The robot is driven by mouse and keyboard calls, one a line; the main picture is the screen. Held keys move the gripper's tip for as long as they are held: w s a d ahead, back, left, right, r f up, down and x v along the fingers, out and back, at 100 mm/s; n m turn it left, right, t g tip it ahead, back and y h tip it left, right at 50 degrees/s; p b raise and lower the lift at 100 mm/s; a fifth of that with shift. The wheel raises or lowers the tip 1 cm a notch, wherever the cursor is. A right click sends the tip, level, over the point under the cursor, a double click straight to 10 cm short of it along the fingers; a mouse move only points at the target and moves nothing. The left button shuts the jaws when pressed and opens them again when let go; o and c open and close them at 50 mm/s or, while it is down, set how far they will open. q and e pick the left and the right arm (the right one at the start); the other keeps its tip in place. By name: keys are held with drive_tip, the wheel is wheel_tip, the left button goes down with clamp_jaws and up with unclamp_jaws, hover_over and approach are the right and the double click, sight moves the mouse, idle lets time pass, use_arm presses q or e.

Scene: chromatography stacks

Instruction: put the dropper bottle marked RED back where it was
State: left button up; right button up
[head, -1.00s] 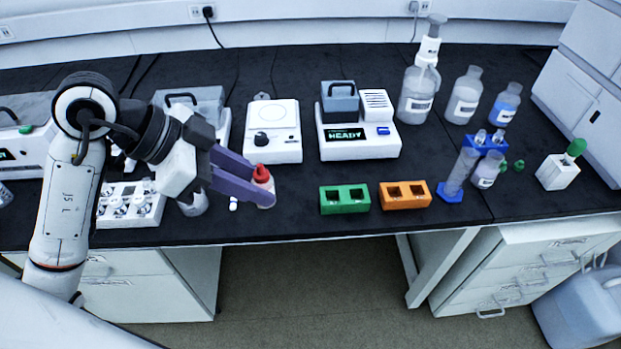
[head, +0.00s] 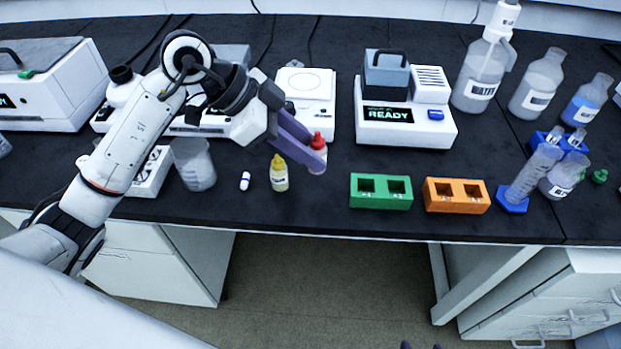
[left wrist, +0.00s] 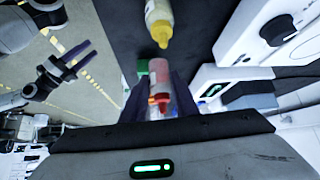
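The dropper bottle with the red cap (head: 318,143) is between the purple fingers of my left gripper (head: 316,160), which is shut on it. The bottle looks upright, to the left of the green two-well block (head: 380,206); its height over the bench is hard to judge. In the left wrist view the red-capped bottle (left wrist: 158,82) lies between the fingers, its label unreadable. A yellow-capped dropper bottle (head: 279,174) stands on the bench just left of it and also shows in the left wrist view (left wrist: 159,20). My right gripper (left wrist: 85,58) is open and empty, away from the bench.
An orange two-well block (head: 456,208) sits right of the green one. A small white-and-blue piece (head: 245,181) and a beaker (head: 194,165) are left of the yellow-capped bottle. A white balance (head: 305,105) and a READY device (head: 405,128) stand behind. Bare bench lies in front.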

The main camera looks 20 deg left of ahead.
use_arm(q)
drive_tip(key=shift+f+b, duration=0.45)
drive_tip(key=shift+f, duration=2.35)
drive_tip(key=shift+f, duration=0.15)
drive_tip(key=o, duration=0.6)
drive_tip(key=shift+r, duration=0.2)
drive_tip(key=p+v, duration=0.1)
drive_tip(key=v, duration=1.1)
